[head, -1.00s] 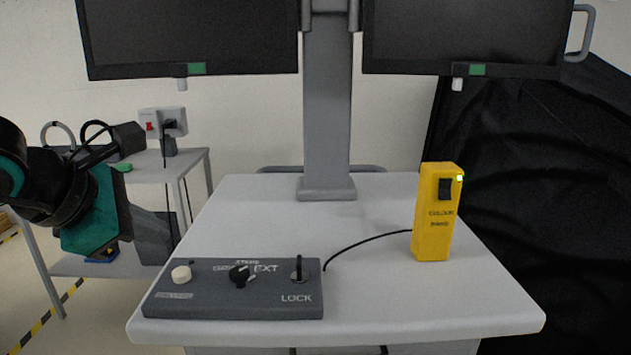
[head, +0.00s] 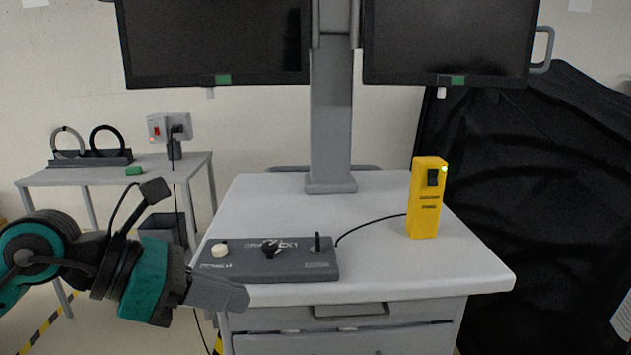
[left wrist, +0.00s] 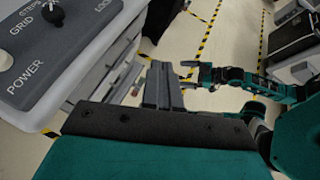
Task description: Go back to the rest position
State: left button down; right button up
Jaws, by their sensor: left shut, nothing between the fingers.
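My left gripper (head: 238,296) is in front of the cart's left front corner in the head view, with its grey fingers together and nothing between them. In the left wrist view its fingers (left wrist: 163,84) also show closed and empty, beside the cart's drawers. My right gripper (left wrist: 190,74) shows small at the far side of the left wrist view, on a teal and black arm; its jaw opening is too small to tell. It does not show in the head view.
A grey control box (head: 275,266) with knobs and a lever lies near the cart top's (head: 400,275) front left edge. A yellow device (head: 426,200) stands at the right. Two monitors (head: 215,40) hang behind. A side table (head: 100,177) is at the left.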

pick_arm(q)
jog(key=s+d+r+n+g+h+p, duration=0.1)
jog(key=s+d+r+n+h, duration=0.1)
jog(key=d+n+h, duration=0.3)
jog(key=w+a+f+n+t+y+p, duration=0.1)
jog(key=w+a+f+n+t+y, duration=0.2)
jog(key=n+t, duration=0.7)
jog(key=w+a+f+n+t+y+p, duration=0.2)
jog(key=a+f+n+t, duration=0.25)
jog(key=n, duration=1.15)
jog(key=s+a+f+n+g+y, duration=0.1)
jog(key=s+a+f+n+y, duration=0.1)
jog(key=f+n+y, duration=0.3)
jog(key=s+a+f+n+y, duration=0.1)
jog(key=f+n, duration=0.3)
jog(key=f, duration=0.4)
jog(key=s+a+f+n+g+y+p, duration=0.1)
jog(key=s+f+n+g+y, duration=0.2)
jog(key=s+f, duration=0.7)
jog(key=f+n+g, duration=0.2)
jog(key=shift+a+n+g, duration=0.35)
jog(key=shift+n, duration=0.05)
pick_arm(e)
jog(key=shift+s+d+r+h, duration=0.2)
jog(key=shift+s+d+r, duration=0.2)
jog(key=shift+d+r, duration=0.15)
jog(key=shift+s+d+r+h, duration=0.2)
jog(key=shift+s+d+r, duration=0.2)
jog(key=shift+d, duration=0.25)
